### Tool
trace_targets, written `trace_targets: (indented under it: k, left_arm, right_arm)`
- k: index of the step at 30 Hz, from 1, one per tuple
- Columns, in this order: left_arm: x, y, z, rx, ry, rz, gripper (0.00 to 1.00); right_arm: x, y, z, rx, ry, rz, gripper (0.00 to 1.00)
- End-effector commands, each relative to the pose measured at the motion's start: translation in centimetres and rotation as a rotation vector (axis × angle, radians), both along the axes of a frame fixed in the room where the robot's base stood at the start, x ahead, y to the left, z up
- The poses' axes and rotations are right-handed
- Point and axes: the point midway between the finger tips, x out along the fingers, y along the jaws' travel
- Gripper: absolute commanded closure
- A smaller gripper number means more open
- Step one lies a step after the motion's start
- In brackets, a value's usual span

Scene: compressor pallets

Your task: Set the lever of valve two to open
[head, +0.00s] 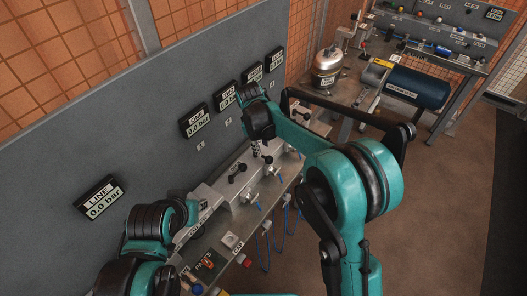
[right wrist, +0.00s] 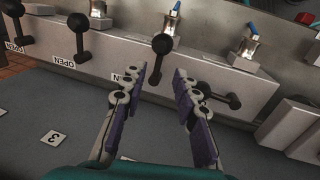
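In the right wrist view, the lever I take for valve two (right wrist: 162,43) has a black ball end, which lies just beyond the gap between my fingertips. My right gripper (right wrist: 160,76) is open, with purple pads on both sides of that gap; no contact is clear. This gripper also shows in the head view (head: 257,149), above the row of valves. A card beneath the gripper is mostly hidden, so the valve's number cannot be read.
Neighbouring black levers stand left (right wrist: 78,22) and right (right wrist: 232,100) of the gripper, close by. OPEN labels (right wrist: 64,61) mark the valve block, and a card reads 3 (right wrist: 54,138). A grey panel with gauges (head: 196,121) rises behind.

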Motion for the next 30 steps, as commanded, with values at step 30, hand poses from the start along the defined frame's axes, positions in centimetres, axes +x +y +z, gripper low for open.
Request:
trace_targets:
  k: [30]
  left_arm:
    - [0.0, 0.0, -1.8, 0.000, 0.000, 0.000, 0.70]
  right_arm:
    - [0.8, -0.8, -5.6, -0.001, 0.001, -0.003, 1.00]
